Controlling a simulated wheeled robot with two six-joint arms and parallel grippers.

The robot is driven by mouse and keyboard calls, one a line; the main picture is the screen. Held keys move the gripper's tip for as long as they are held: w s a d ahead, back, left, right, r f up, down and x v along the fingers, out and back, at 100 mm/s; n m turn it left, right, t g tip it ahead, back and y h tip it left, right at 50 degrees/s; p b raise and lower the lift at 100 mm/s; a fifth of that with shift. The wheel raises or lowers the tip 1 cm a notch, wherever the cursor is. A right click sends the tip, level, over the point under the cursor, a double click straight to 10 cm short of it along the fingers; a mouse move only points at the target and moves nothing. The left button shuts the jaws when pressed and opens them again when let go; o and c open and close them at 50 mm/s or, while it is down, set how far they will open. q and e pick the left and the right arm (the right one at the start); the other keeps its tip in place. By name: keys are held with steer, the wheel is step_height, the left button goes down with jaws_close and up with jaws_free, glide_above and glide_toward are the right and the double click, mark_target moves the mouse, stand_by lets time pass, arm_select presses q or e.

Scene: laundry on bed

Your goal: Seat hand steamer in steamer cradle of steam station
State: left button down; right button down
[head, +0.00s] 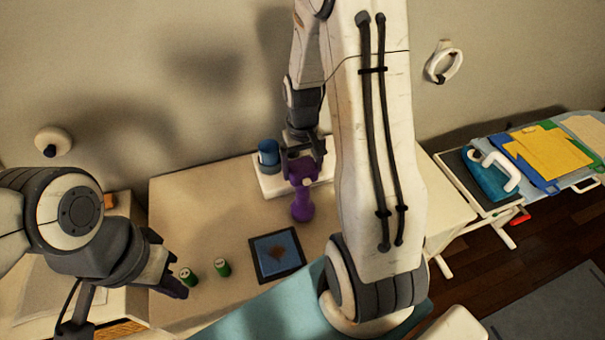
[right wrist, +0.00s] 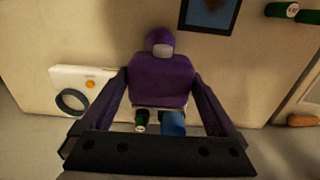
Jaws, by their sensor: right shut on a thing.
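The purple hand steamer (head: 302,204) is held by my right gripper (head: 303,165) above the table, in front of the steam station. In the right wrist view the steamer (right wrist: 160,80) sits between the two fingers, which are shut on it. The steam station (head: 268,187) is a white base with a blue tank (head: 268,154) at the back of the table; the arm and steamer partly hide it. In the right wrist view its white base (right wrist: 88,78) shows a dark ring, seemingly the cradle, apart from the steamer. My left gripper (head: 168,268) is at the lower left; its opening is unclear.
A dark-framed blue pad (head: 277,256) with a brown stain lies on the table (head: 200,215). Two green cans (head: 222,267) stand near my left gripper. An ironing board (head: 480,205) with folded cloths is at right.

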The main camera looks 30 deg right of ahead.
steer(key=shift+r+b, duration=0.5)
steer(key=shift+r, duration=1.15)
steer(key=s+d+r+b, duration=0.4)
steer(key=s+d, duration=0.3)
steer(key=d, duration=0.2)
steer(key=shift+s+r+b, duration=0.25)
steer(key=shift+r+b, duration=0.05)
steer(key=shift+b, duration=0.45)
